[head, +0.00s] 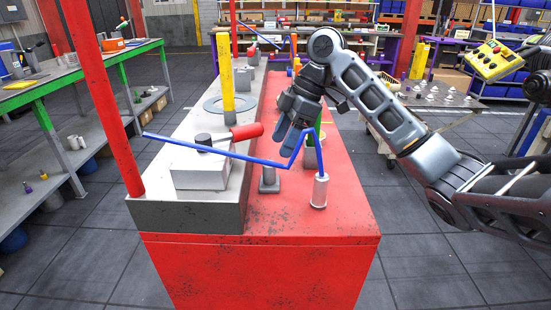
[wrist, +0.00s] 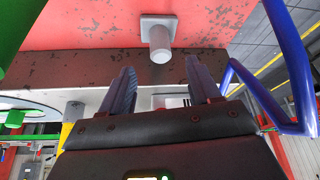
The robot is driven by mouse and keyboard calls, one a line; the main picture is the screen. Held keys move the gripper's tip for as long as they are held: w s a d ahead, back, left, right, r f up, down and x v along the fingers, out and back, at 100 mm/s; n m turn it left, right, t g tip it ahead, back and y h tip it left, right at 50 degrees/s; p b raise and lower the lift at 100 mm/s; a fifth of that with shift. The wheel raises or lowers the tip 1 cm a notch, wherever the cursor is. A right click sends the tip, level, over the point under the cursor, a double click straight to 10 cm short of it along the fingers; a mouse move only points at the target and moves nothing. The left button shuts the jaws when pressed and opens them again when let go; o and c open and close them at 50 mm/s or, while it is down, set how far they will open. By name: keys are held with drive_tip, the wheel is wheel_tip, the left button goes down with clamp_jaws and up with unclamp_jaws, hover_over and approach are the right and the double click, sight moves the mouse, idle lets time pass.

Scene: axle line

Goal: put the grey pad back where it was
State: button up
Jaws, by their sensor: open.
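A grey piece with a square foot and a short round post (head: 269,181) stands upright on the red top; I cannot tell for sure that it is the grey pad. It also shows in the wrist view (wrist: 160,40), beyond and between the fingertips. My gripper (head: 288,138) hangs above and slightly right of it, blue fingers pointing down. In the wrist view my gripper (wrist: 161,82) is open, with a clear gap and nothing between the fingers. The post is apart from the fingers.
A bent blue rod (head: 220,152) with a white cylinder (head: 319,191) crosses in front of my gripper. A green-and-grey cup (head: 313,155) stands close right. A pale box (head: 201,170) with a red handle (head: 246,131) sits left on the grey ledge. The red top's front (head: 280,218) is clear.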

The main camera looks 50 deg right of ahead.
drive_tip(key=v, duration=0.3)
drive_tip(key=shift+d+r, duration=0.1)
drive_tip(key=shift+r, duration=0.15)
